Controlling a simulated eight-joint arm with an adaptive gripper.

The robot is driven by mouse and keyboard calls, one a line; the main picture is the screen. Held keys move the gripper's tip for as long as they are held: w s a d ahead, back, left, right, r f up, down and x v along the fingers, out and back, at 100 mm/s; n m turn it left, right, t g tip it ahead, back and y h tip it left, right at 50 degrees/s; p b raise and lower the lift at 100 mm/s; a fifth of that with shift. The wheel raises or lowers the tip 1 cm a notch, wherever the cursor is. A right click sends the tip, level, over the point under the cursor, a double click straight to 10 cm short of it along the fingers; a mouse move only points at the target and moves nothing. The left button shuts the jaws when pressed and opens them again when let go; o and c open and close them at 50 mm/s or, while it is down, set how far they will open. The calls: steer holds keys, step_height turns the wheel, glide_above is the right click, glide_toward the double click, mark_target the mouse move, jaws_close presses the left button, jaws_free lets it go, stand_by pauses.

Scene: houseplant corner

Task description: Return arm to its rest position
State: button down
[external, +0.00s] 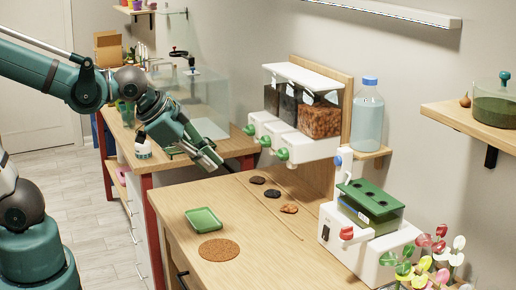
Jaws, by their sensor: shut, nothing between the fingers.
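My arm reaches in from the left in the external view. My gripper (212,160) hangs over the far left part of the wooden workbench (170,209), near the gap to the bench behind. Its fingers are shut with nothing between them, and it points down and to the right. It is apart from the stones on the bench.
A green square saucer (204,220) and a round cork mat (219,250) lie on the bench. Several stones (272,193) lie further back. A wall dispenser (298,120), a water bottle (367,115) and a white machine with a green tray (370,205) stand on the right.

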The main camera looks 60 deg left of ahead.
steer(key=s+a+r+n, duration=0.1)
steer(key=s+a+n, duration=0.2)
steer(key=s, duration=0.6)
steer(key=shift+a+n+g, duration=0.3)
steer(key=shift+n+g, duration=0.1)
steer(key=shift+n, duration=0.9)
steer(key=shift+r, duration=0.1)
